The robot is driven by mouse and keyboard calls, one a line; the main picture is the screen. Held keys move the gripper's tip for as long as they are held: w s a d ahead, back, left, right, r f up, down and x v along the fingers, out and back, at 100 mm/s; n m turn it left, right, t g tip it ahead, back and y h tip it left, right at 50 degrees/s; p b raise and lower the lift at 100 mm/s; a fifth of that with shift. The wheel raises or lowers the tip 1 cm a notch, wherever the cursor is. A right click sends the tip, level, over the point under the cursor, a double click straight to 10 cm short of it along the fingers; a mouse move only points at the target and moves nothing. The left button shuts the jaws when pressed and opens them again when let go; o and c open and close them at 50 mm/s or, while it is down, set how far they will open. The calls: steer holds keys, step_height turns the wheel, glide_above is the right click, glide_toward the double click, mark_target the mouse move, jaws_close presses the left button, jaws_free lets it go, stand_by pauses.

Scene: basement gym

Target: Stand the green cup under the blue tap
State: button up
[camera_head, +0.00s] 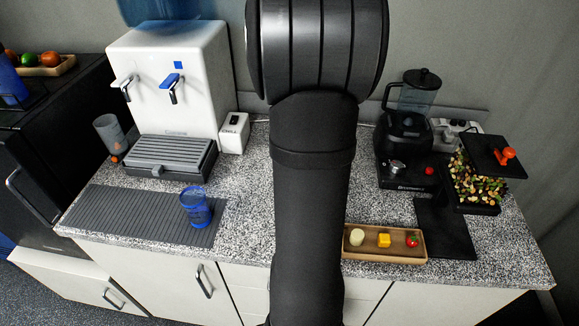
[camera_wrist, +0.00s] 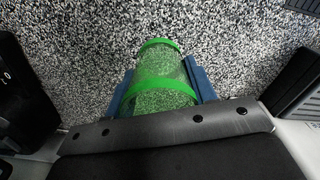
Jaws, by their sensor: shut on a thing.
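The green cup (camera_wrist: 165,72), clear with bright green bands, is between the blue fingers of my gripper (camera_wrist: 160,75) in the wrist view. My gripper is shut on it, with speckled countertop behind. I cannot tell whether the cup touches the counter. In the head view my arm hides the gripper and the green cup. The blue tap (camera_head: 171,82) is the right one of two on the white water dispenser (camera_head: 188,55), under a small blue square. Below the taps is a grey slatted drip tray (camera_head: 170,153), with no cup on it.
A blue cup (camera_head: 196,207) stands on a ridged grey mat (camera_head: 130,215) in front of the tray. A grey cup (camera_head: 109,135) is left of the tray. A white box (camera_head: 234,132) stands right of the dispenser. A blender (camera_head: 405,135) and wooden snack tray (camera_head: 385,257) are at right.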

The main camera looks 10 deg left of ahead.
steer(key=shift+w+a+f, duration=0.25)
steer(key=shift+a+f, duration=0.2)
steer(key=shift+a, duration=0.2)
steer(key=shift+f, duration=1.95)
steer(key=shift+f, duration=0.1)
steer(key=o, duration=1)
steer(key=shift+c, duration=0.2)
steer(key=shift+o, duration=0.5)
step_height(320, 180, up, 12)
